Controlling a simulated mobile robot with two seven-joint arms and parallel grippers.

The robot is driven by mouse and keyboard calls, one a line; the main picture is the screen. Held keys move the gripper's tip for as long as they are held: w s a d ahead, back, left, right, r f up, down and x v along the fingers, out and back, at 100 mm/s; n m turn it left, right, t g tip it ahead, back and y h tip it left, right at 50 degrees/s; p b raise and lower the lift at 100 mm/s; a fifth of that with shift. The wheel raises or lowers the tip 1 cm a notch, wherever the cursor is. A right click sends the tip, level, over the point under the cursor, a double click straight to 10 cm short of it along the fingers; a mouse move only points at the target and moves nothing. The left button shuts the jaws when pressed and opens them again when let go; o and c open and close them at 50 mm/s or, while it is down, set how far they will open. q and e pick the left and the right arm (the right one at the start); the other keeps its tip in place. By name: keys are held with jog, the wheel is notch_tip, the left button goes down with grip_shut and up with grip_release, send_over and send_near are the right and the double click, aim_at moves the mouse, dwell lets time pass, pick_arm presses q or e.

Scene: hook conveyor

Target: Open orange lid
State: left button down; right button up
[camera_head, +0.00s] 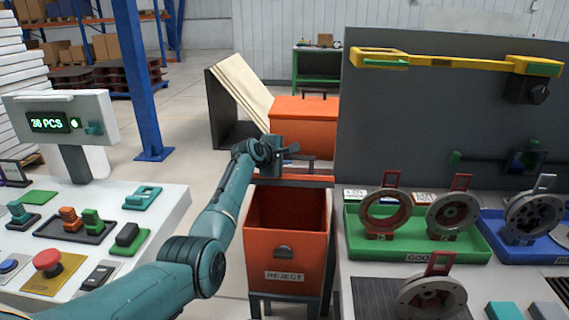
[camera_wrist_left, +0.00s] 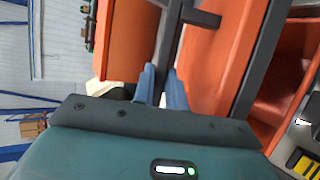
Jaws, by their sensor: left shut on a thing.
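An orange reject bin (camera_head: 288,262) stands between the two work tables, and its top is open onto a dark red interior. The orange lid (camera_wrist_left: 212,60) shows in the left wrist view beside a dark frame at the bin's edge, tilted away from the opening. My left gripper (camera_head: 282,150) is at the far side of the bin opening. In the left wrist view its blue fingers (camera_wrist_left: 161,88) are shut on the dark lid handle (camera_wrist_left: 172,45). The arm hides part of the bin's left side. My right gripper is not in view.
Another orange box (camera_head: 303,118) with a dark handle stands behind the bin. A green tray (camera_head: 415,250) and a blue tray (camera_head: 530,250) with round parts lie on the right table. A display (camera_head: 62,124) stands at left. A blue post (camera_head: 140,80) rises behind.

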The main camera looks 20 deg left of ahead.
pick_arm(q)
jog(key=shift+w+a+r, duration=0.1)
jog(key=shift+w+r, duration=0.3)
jog(key=shift+r, duration=0.1)
jog(key=c, duration=1.4)
grip_release()
jog(key=shift+c, duration=0.2)
jog(key=shift+s, duration=0.1)
jog(key=v, duration=1.3)
jog(key=shift+p, duration=0.45)
jog(key=shift+f, duration=0.1)
